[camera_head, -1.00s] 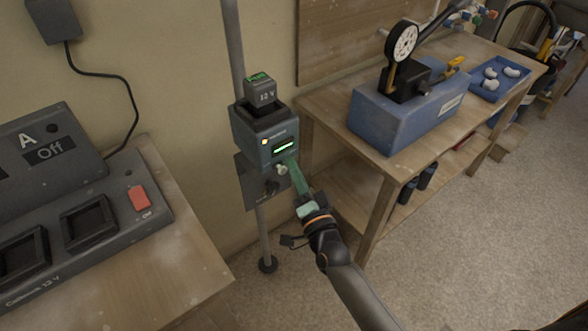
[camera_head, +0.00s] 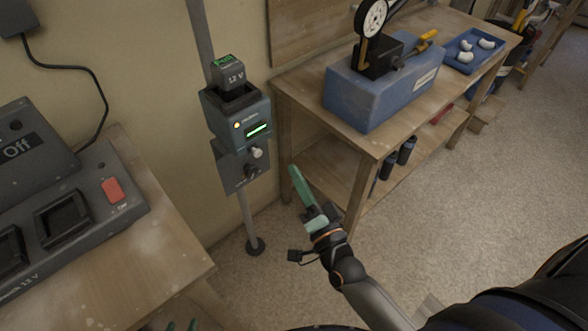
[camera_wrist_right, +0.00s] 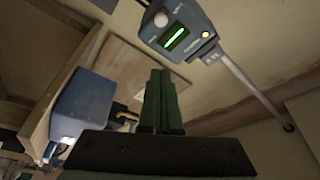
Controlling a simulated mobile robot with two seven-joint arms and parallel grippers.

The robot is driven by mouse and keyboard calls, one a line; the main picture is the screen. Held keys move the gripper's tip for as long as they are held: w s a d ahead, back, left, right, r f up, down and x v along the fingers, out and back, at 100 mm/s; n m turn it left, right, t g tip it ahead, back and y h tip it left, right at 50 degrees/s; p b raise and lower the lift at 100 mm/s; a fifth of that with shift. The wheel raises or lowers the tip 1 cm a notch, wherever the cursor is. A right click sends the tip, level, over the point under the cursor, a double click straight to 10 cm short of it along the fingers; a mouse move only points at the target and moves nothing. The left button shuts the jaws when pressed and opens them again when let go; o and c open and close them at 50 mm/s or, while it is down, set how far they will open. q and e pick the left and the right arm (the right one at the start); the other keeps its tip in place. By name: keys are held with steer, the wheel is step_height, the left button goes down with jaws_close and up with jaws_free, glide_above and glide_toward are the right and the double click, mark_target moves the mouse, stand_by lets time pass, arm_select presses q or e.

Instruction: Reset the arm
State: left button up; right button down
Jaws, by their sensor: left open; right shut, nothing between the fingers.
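My right arm reaches in from the lower right of the head view. Its green-fingered right gripper (camera_head: 297,174) is shut and empty, in the air to the right of the post and below the grey device (camera_head: 238,118). The right wrist view shows the closed fingers (camera_wrist_right: 160,80) with nothing between them, and the device beyond them at the upper right.
A 12 V battery (camera_head: 228,73) sits in the device's top. A charger (camera_head: 75,217) stands on the left table (camera_head: 150,262). On the right, a workbench (camera_head: 300,85) carries a blue block with a gauge (camera_head: 385,88) and a blue tray (camera_head: 458,60). Open floor lies at the lower right.

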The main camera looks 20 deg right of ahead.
stand_by(0.4)
steer(key=s+f+n+g+p, duration=0.1)
steer(key=s+f+n+g, duration=1)
steer(key=f, duration=0.7)
steer(key=s+n, duration=0.2)
steer(key=s, duration=0.2)
steer(key=shift+s+d+f+y, duration=0.15)
steer(key=shift+d+f+y, duration=0.15)
steer(key=shift+y, duration=0.1)
